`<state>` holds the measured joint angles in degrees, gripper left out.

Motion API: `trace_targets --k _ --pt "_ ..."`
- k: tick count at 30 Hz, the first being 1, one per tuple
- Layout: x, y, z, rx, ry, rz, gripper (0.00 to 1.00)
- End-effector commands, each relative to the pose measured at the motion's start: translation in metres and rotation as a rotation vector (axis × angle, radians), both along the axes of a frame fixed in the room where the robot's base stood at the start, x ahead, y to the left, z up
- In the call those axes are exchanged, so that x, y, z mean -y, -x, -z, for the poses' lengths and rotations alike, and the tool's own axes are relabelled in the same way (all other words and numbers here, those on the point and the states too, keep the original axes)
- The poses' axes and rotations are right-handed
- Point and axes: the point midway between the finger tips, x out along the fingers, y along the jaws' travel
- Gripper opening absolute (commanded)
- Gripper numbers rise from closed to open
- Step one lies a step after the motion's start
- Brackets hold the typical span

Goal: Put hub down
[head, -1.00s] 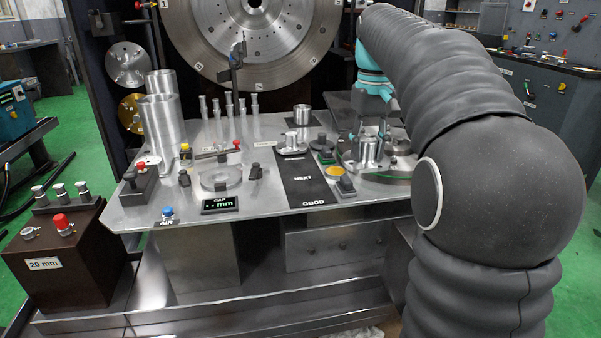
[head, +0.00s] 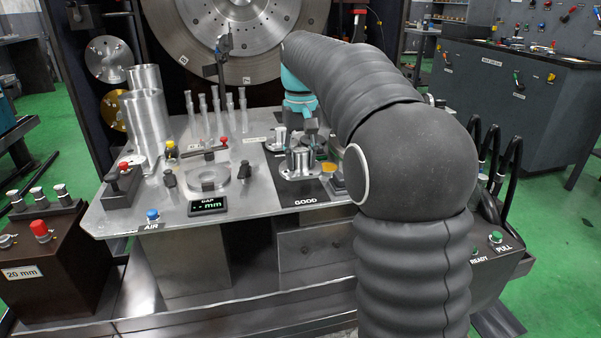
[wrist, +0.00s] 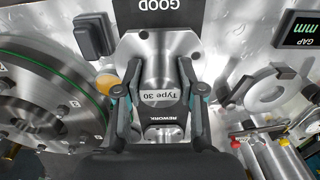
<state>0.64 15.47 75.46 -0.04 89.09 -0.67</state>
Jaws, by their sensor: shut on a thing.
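The hub (head: 301,162) is a silver metal cylinder on a wide flange. In the wrist view the hub (wrist: 150,55) carries a "Type 30" label and its flange has small holes. My gripper (wrist: 160,92) is shut on it, one finger on each side of the cylinder. The hub is at the "GOOD" end of the black mat (head: 306,192). I cannot tell whether its flange touches the mat.
A black block (wrist: 94,36) lies close beside the hub. A round disc fixture (wrist: 40,105) with a green ring is on one side. Several slim posts (head: 217,108) stand behind.

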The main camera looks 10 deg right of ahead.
Motion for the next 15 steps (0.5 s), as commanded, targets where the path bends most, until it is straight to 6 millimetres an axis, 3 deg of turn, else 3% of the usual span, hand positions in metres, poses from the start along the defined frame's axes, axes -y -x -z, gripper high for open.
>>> trace_targets --k 11,15 --pt "-0.001 0.000 0.038 0.000 0.000 0.001 0.00" --pt "-0.001 -0.001 0.040 0.002 0.000 0.001 0.00"
